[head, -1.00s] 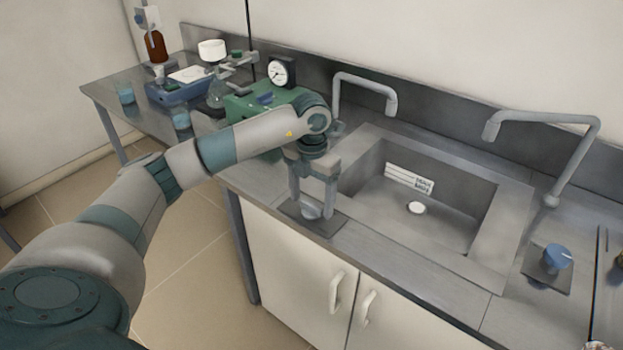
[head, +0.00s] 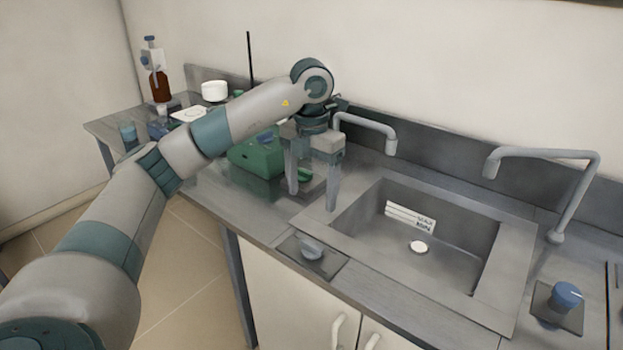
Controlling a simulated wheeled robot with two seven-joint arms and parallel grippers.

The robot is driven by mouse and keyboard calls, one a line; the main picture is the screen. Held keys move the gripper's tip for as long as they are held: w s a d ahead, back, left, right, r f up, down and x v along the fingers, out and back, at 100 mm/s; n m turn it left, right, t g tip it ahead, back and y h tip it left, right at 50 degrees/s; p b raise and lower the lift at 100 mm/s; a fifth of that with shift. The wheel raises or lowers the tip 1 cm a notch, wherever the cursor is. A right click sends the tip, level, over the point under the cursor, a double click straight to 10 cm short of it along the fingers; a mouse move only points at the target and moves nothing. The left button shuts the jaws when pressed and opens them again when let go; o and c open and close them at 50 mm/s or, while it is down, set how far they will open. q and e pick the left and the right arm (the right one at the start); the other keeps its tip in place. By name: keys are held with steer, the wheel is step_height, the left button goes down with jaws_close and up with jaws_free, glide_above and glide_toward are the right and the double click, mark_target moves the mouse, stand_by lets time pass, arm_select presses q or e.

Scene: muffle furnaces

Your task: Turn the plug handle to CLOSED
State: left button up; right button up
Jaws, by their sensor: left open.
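A grey-blue knob-like handle (head: 310,248) sits on a dark square plate (head: 326,266) on the counter, left of the sink (head: 405,240). I cannot read any marking for its position. My left gripper (head: 312,198) is open and empty, fingers pointing down, raised above and behind this handle and apart from it. My right gripper is not in view.
A tap (head: 365,122) stands behind the sink, close to the gripper, and a larger one (head: 560,155) at right. A green device (head: 256,155) stands behind my left gripper. A brown bottle (head: 160,86) and a white cup (head: 214,91) are farther left.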

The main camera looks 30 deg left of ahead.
arm_select(q)
step_height(320, 180, up, 3)
steer(key=shift+f, duration=0.1)
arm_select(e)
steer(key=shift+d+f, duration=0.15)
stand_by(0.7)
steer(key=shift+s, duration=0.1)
